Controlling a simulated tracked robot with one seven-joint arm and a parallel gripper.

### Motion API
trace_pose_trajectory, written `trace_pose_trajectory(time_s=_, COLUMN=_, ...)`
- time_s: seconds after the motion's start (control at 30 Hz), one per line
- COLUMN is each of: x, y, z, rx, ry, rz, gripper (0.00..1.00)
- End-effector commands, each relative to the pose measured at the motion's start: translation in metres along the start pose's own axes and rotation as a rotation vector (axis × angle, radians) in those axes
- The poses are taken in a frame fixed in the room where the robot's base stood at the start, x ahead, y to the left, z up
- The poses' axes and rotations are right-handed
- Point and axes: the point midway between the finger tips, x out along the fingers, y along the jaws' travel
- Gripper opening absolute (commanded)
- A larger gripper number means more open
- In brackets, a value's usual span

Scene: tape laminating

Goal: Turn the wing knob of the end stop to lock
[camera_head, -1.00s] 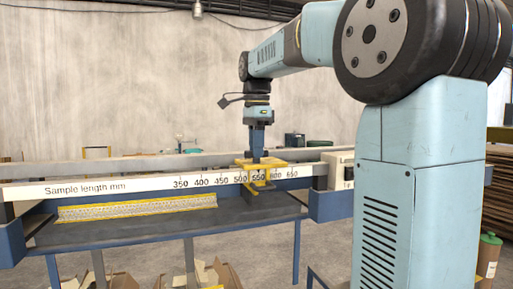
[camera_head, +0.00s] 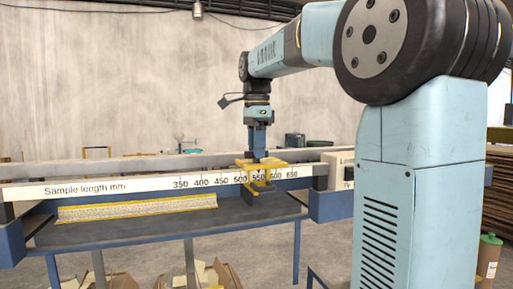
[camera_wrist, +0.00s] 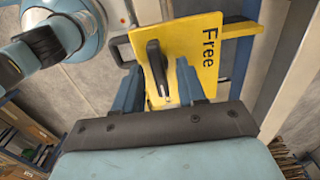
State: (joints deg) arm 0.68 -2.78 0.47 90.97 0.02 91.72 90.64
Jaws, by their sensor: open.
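The yellow end stop (camera_head: 266,163) sits on the rail with the length scale, close to the 550 mark. In the wrist view its yellow plate (camera_wrist: 196,62) carries the word "Free". The black wing knob (camera_wrist: 157,66) stands on this plate, its long axis running nearly up and down the picture, slightly tilted. My gripper (camera_wrist: 160,80) is open, with one blue finger on each side of the knob. The knob lies between the fingers with a gap on both sides. In the head view my gripper (camera_head: 257,153) points down over the end stop, and the knob is hidden.
The scale rail (camera_head: 110,188) reads "Sample length mm" and runs across the blue-framed table (camera_head: 150,238). A yellow-edged patterned strip (camera_head: 137,208) lies on the table. A light box (camera_head: 338,168) stands right of the end stop. Cardboard boxes (camera_head: 215,275) lie below.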

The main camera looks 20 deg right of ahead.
Motion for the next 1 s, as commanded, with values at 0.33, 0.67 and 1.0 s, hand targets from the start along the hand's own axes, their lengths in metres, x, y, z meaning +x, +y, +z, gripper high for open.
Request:
trace_pose_trajectory(time_s=0.33, x=-0.019, y=-0.001, z=0.000, rx=0.000, ry=0.000, rz=-0.001, gripper=0.40)
trace_pose_trajectory(time_s=0.67, x=-0.083, y=-0.001, z=0.000, rx=0.000, ry=0.000, rz=-0.002, gripper=0.40)
trace_pose_trajectory(time_s=1.0, x=-0.128, y=-0.002, z=0.000, rx=0.000, ry=0.000, rz=0.000, gripper=0.40)
